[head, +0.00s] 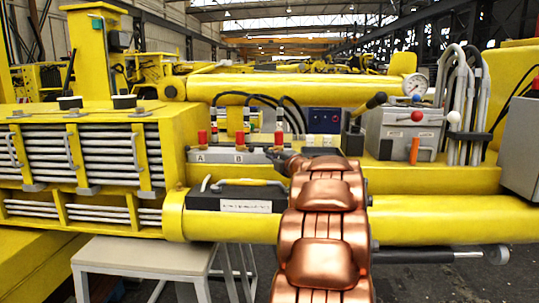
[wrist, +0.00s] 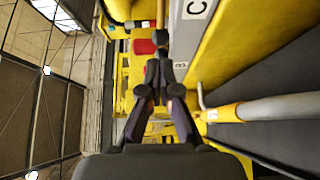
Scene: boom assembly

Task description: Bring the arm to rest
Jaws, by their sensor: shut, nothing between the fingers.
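My gripper (wrist: 158,72) is shut and empty in the wrist view, its dark fingertips together. In the head view my copper arm rises from the bottom centre, and the dark gripper (head: 285,160) is partly hidden behind it, close to the grey valve block (head: 225,156) marked A and B. Red caps (head: 202,137) stand on that block. In the wrist view a red cap (wrist: 145,47) shows just beyond the fingertips, and a label C (wrist: 195,8) is at the top. I cannot tell whether the fingers touch anything.
A black case (head: 235,196) with a yellow handle sits below the block. A yellow boom tube (head: 440,217) crosses in front; a grey stool (head: 145,254) stands lower left.

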